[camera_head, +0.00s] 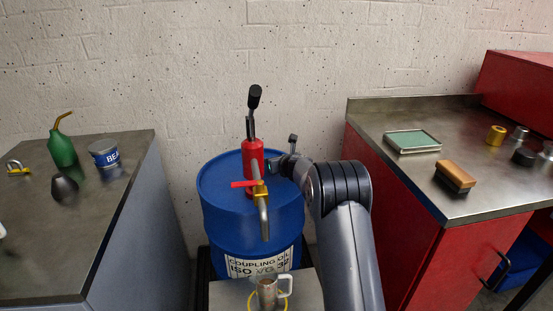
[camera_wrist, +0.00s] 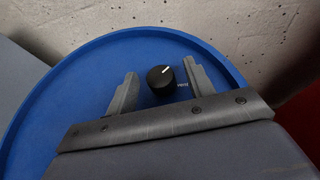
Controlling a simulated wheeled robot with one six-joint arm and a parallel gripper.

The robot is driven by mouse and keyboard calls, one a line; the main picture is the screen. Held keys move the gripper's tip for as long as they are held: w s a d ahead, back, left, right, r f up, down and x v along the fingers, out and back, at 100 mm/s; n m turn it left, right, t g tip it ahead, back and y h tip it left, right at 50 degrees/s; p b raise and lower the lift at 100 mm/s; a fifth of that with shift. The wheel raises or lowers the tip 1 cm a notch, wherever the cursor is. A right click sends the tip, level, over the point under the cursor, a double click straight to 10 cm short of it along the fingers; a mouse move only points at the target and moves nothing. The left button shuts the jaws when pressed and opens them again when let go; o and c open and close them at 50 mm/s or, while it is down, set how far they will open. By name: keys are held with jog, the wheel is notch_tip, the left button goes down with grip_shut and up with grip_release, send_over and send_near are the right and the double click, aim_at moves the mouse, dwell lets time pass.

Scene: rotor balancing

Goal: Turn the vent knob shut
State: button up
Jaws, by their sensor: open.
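The vent knob (camera_wrist: 161,82) is a round black knob with a white pointer line, on the blue top of the oil drum (camera_wrist: 75,85). In the wrist view its line points up and slightly right, and part of a small printed label shows at its right. My gripper (camera_wrist: 160,68) is open, with one finger on each side of the knob and a visible gap on both sides. In the head view my gripper (camera_head: 284,155) is over the right part of the drum (camera_head: 222,205), and the knob is hidden.
A red hand pump (camera_head: 253,160) with a black handle and brass spout stands left of my gripper on the drum. A metal jug (camera_head: 267,291) is below the spout. Benches stand left (camera_head: 50,255) and right (camera_head: 480,190). A concrete wall (camera_head: 300,60) is close behind.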

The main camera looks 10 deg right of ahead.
jog(key=shift+c, duration=0.3)
jog(key=c, duration=0.9)
jog(key=shift+r+p, duration=0.1)
jog(key=shift+p, duration=0.3)
jog(key=n+y+p, duration=0.1)
jog(key=n+g+y+p, duration=0.1)
jog(key=n+y+p, duration=0.1)
jog(key=shift+w+d+r+g, duration=0.1)
jog(key=shift+w+d+g, duration=0.05)
jog(key=shift+d+g, duration=0.15)
jog(key=shift+w+f+n+g+y+p, duration=0.1)
jog(key=shift+f+n+g+y+p, duration=0.1)
jog(key=shift+n+g+y+p, duration=1.5)
jog(key=shift+n+y, duration=0.6)
jog(key=o, duration=1)
jog(key=shift+c, duration=0.2)
